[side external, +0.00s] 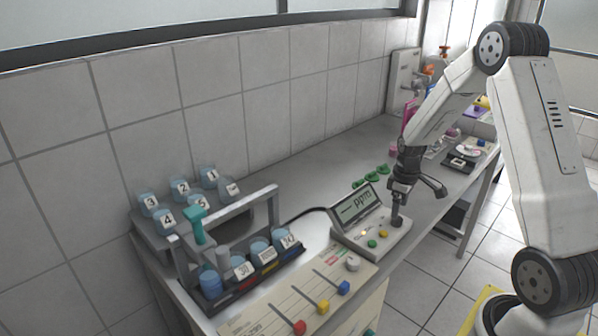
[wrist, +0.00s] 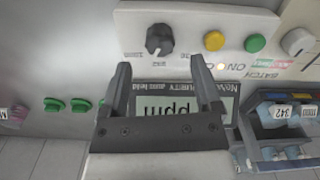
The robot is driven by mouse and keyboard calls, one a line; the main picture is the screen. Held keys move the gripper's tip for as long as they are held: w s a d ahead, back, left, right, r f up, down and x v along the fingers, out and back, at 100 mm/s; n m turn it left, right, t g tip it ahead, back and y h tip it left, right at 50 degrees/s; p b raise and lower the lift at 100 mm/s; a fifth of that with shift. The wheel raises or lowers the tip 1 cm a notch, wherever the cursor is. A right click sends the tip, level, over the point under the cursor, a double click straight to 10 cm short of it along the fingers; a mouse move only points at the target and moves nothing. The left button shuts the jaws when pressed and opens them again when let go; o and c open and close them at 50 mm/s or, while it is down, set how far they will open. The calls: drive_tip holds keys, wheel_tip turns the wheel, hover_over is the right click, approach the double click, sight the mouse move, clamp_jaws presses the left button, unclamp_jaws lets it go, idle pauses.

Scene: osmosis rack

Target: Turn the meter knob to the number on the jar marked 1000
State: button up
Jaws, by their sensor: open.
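The meter (side external: 372,236) is a pale box with a tilted screen reading "ppm" (side external: 356,203), at the front edge of the bench. Its dark round knob (wrist: 160,40) shows in the wrist view, just beyond and between my fingertips. My gripper (wrist: 160,70) is open and empty, and I see no contact with the knob. In the side view my gripper (side external: 399,200) hangs over the meter's right end, partly hiding the knob. Labelled jars (side external: 261,252) stand in a dark rack at the front left.
Yellow (wrist: 214,41) and green (wrist: 255,43) buttons sit beside the knob. Jars numbered 1 to 5 stand on a grey rack (side external: 150,236) at the back left. A panel with coloured sliders (side external: 290,300) is in front. Green caps (side external: 371,176) lie behind the meter.

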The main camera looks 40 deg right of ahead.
sight(397, 221)
drive_tip(key=shift+f, duration=1.95)
clamp_jaws()
drive_tip(key=shift+m, duration=2.6)
unclamp_jaws()
